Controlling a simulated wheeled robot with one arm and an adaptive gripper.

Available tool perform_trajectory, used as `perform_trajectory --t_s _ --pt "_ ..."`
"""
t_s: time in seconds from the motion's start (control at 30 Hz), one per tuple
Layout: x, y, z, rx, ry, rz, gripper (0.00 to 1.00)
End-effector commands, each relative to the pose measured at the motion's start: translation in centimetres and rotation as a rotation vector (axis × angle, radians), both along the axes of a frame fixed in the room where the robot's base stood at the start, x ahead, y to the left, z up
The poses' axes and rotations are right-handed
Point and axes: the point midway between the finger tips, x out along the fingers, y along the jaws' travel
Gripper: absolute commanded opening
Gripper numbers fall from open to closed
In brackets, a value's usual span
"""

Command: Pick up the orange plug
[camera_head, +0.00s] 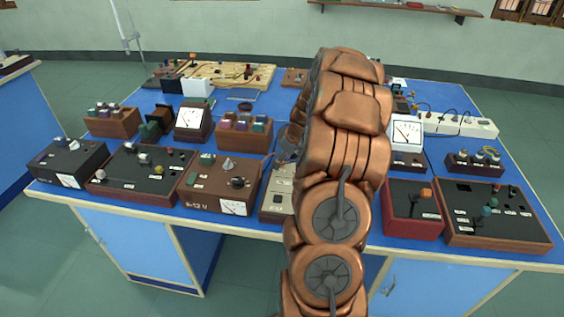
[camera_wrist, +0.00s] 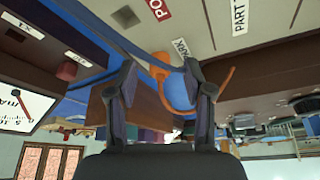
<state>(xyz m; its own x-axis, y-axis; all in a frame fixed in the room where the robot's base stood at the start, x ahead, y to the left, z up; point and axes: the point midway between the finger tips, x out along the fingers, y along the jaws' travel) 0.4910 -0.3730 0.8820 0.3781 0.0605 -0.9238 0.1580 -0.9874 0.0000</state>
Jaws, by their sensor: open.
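My gripper (camera_wrist: 159,68) is open in the wrist view, its two dark fingers spread with a gap between them. A small orange piece (camera_wrist: 159,72), which looks like the orange plug, shows in that gap, with an orange cord (camera_wrist: 219,94) curving past the right finger. I cannot tell whether either finger touches it. In the head view, my copper arm covers the middle of the bench and hides the fingertips and this orange piece. An orange knob-like part (camera_head: 426,193) stands on a red box (camera_head: 412,222) to the right of my arm.
The blue bench (camera_head: 240,106) is crowded with instrument boxes. A brown box with a meter (camera_head: 222,184) and a black-topped box (camera_head: 143,172) stand left of my arm. A white meter (camera_head: 406,131) and a power strip (camera_head: 459,124) stand to the right.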

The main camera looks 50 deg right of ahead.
Motion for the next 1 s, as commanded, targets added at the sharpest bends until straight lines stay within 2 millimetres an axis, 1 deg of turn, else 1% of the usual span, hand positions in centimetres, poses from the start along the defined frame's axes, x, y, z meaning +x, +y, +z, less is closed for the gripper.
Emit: perform_trajectory --t_s 0.17,0.63,0.67,1.0 --pt "0.01 0.0 -0.03 0.0 0.0 0.0 0.5" --pt "-0.02 -0.01 -0.03 0.0 0.0 0.0 0.01" --pt "-0.02 0.0 -0.03 0.0 0.0 0.0 0.0" --pt "0.03 -0.03 0.23 -0.001 -0.001 0.0 0.0"
